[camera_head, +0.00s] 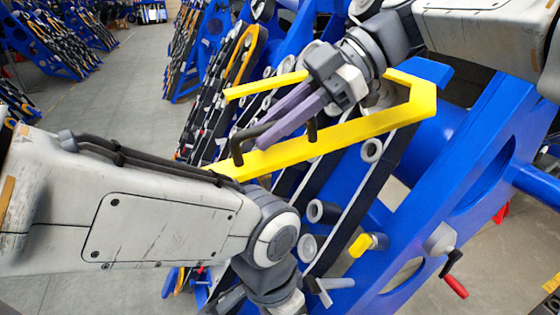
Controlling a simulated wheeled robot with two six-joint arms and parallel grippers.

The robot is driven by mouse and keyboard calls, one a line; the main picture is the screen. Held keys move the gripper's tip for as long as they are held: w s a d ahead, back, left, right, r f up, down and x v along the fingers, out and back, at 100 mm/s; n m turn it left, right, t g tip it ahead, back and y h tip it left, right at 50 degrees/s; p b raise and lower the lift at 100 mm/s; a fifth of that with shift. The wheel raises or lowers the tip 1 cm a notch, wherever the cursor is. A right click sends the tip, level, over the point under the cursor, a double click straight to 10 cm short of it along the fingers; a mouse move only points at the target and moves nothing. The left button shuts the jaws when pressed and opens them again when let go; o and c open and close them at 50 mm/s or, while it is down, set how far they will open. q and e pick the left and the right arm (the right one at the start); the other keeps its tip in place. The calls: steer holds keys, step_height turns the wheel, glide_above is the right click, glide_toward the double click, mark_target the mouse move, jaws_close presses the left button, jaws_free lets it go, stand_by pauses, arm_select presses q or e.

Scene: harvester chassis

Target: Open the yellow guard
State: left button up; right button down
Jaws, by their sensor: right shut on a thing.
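The yellow guard (345,135) is a long bar with a bent end at the upper right. It runs diagonally across the blue harvester chassis (470,190). A black handle (240,147) stands on the guard, with one leg near the left end and another near the middle. My right gripper (268,138) comes down from the upper right, its purple-grey fingers shut on the handle's grip between the legs. The fingers hide part of the handle.
Blue frame beams with round openings and grey rollers (308,247) lie below the guard. A red-handled crank (455,285) and a yellow knob (360,245) stick out at the lower right. Other blue racks stand behind; grey floor (110,95) is clear at left.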

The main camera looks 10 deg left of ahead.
steer(key=shift+g+y, duration=0.4)
steer(key=shift+y, duration=0.3)
steer(key=shift+w+d+r, duration=0.1)
steer(key=shift+d+r, duration=0.05)
steer(key=shift+r, duration=2.3)
steer(key=c, duration=0.8)
jaws_free()
steer(key=shift+f, duration=0.1)
steer(key=shift+c, duration=0.2)
steer(key=shift+w+d, duration=0.15)
steer(key=shift+d, duration=0.1)
steer(key=p+v, duration=0.3)
steer(key=v, duration=0.7)
